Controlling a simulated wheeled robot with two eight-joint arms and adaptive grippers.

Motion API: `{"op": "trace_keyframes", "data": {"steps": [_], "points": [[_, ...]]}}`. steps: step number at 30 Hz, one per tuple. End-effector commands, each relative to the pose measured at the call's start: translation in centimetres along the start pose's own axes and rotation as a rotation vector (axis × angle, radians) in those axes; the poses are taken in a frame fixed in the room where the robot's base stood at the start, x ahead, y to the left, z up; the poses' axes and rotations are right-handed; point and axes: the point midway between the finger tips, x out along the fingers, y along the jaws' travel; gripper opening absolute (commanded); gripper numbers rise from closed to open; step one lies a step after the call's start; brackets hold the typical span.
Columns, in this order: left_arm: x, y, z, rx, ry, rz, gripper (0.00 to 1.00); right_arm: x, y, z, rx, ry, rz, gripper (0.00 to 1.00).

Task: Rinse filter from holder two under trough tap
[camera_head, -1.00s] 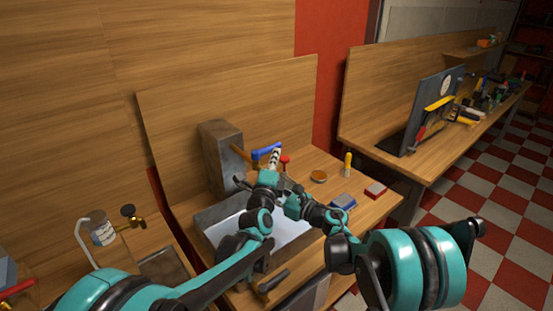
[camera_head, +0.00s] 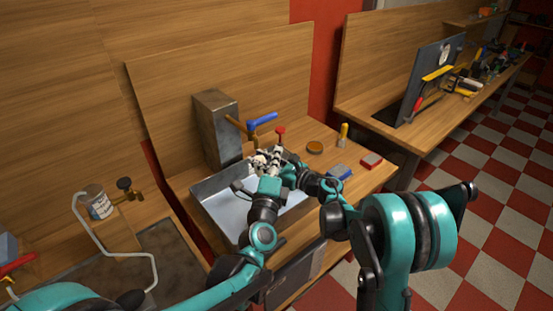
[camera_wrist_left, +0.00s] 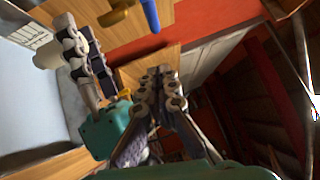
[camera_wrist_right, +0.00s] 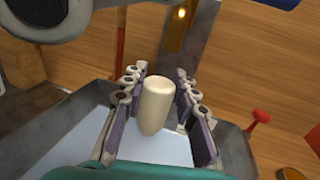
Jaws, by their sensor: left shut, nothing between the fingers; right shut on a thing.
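The metal trough (camera_head: 205,200) stands on the bench with a grey column behind it. The brass tap (camera_head: 236,124) comes off this column and has a blue lever (camera_head: 262,119). My right gripper (camera_wrist_right: 160,105) is shut on the cream, rounded filter (camera_wrist_right: 157,106) over the trough. In the head view my right gripper (camera_head: 260,161) is small and partly hidden by the left one. My left gripper (camera_wrist_left: 160,82) is shut and empty, beside the right one and below the lever; it also shows in the head view (camera_head: 277,156). No water stream is clear. Holder two cannot be made out.
A labelled can (camera_head: 98,203) and a brass valve (camera_head: 127,187) are at left.

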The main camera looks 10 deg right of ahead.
Motion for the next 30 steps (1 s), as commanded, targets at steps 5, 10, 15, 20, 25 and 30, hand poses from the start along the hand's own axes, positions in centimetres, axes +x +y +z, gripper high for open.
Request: {"op": "trace_keyframes", "data": {"steps": [5, 10, 15, 20, 25, 30], "points": [[-1.2, 0.0, -0.1, 0.001, 0.001, 0.0, 0.0, 0.0, 0.0, 0.0, 0.0, 0.0, 0.0, 0.0], [-1.3, 0.0, -0.1, 0.001, 0.001, 0.0, 0.0, 0.0, 0.0, 0.0, 0.0, 0.0, 0.0, 0.0], [-1.3, 0.0, -0.1, 0.001, 0.001, 0.0, 0.0, 0.0, 0.1, 0.0, 0.0, 0.0, 0.0, 0.0], [-1.3, 0.1, -0.1, 0.0, 0.001, 0.0, 0.0, -0.5, 1.0, 0.0, 0.0, 0.0, 0.0, 0.0], [-1.3, 0.3, -0.1, 0.0, 0.001, 0.0, 0.0, -1.2, 2.3, 0.0, 0.0, 0.0, 0.0, 0.0], [-1.3, 0.4, -0.2, 0.0, 0.001, 0.0, 0.0, -1.8, 3.5, 0.0, 0.0, 0.0, 0.0, 0.0]]}}
